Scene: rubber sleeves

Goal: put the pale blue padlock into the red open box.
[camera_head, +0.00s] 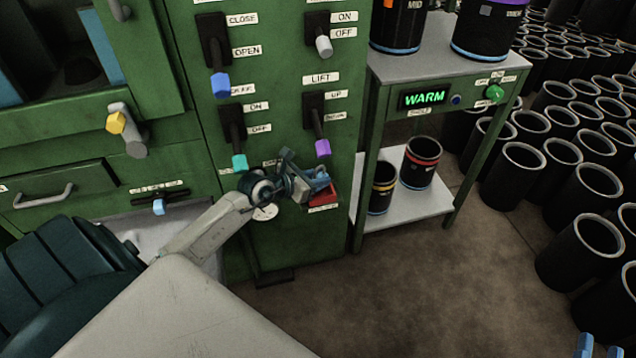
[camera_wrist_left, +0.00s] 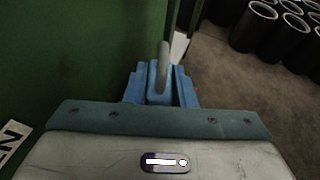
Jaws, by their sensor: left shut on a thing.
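The pale blue padlock (camera_wrist_left: 157,82) with its grey shackle sits between the blue fingers of my left gripper in the left wrist view. My left gripper (camera_head: 313,184) is shut on it, in front of the green cabinet. The red open box (camera_head: 326,195) is fixed low on the cabinet front, just beside and below the gripper tip. The gripper partly hides the box, and I cannot tell whether the padlock is inside its rim. My right gripper (camera_head: 599,348) shows only its blue fingertips at the bottom right corner; they are apart and empty.
Levers with coloured knobs, including a purple one (camera_head: 322,148) and a teal one (camera_head: 240,162), stick out above the box. A shelf stand (camera_head: 418,206) with black sleeves is to the right. Several more sleeves stand on the floor at right. The floor in front is clear.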

